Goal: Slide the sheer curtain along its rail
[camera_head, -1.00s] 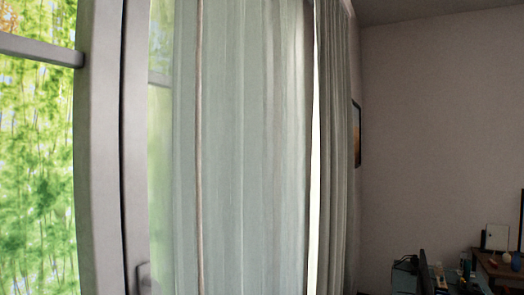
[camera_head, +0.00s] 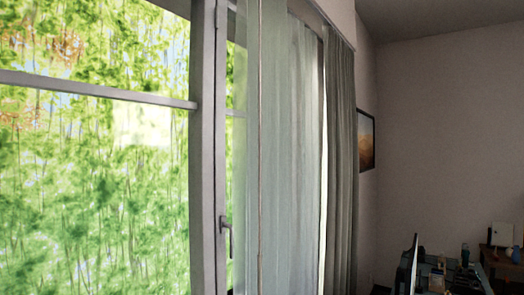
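The sheer curtain (camera_head: 290,160) hangs in pale, see-through folds in the middle of the head view. It covers the right part of the window, and its left edge hangs just right of the window handle. The rail (camera_head: 325,18) shows as a thin line at the top, running toward the right; most of it is hidden or out of frame. My gripper is not in view, so its place relative to the curtain cannot be seen.
A thicker grey curtain (camera_head: 340,160) hangs right of the sheer one. The window frame (camera_head: 204,150) with its handle (camera_head: 226,236) stands left. A picture (camera_head: 366,141) hangs on the wall. A cluttered desk (camera_head: 445,275) with a monitor (camera_head: 412,266) is at lower right.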

